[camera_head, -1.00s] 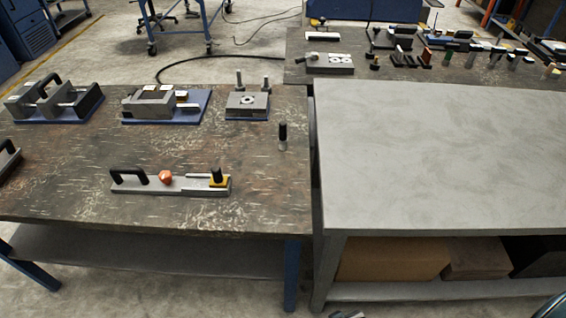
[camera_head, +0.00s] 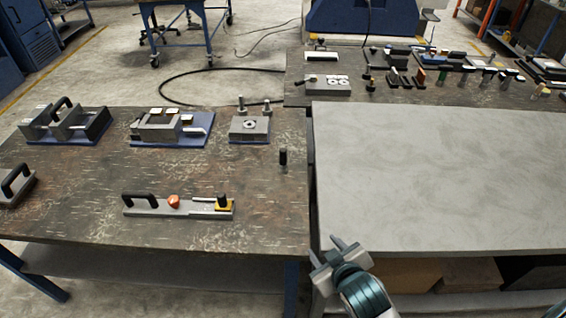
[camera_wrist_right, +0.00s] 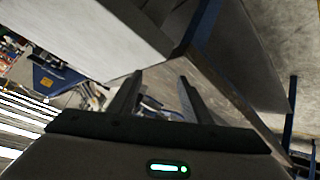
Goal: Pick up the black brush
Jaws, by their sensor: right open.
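A small upright black piece (camera_head: 283,157) stands near the right edge of the dark worn table (camera_head: 80,222). It is too small to tell whether it is the black brush. Several dark-handled tools (camera_head: 487,75) lie on the back table, also too small to tell apart. My right gripper (camera_head: 327,250) is at the front edge of the grey table, low in the head view, well apart from these. It is open and empty; its two fingers also show in the right wrist view (camera_wrist_right: 160,76). My left gripper is out of view.
The grey tabletop (camera_head: 440,180) is bare. A fixture with a black handle and red knob (camera_head: 174,201) lies on the dark table. Blue-based fixtures (camera_head: 170,128) stand along its back. Brown boxes (camera_head: 465,273) sit under the grey table.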

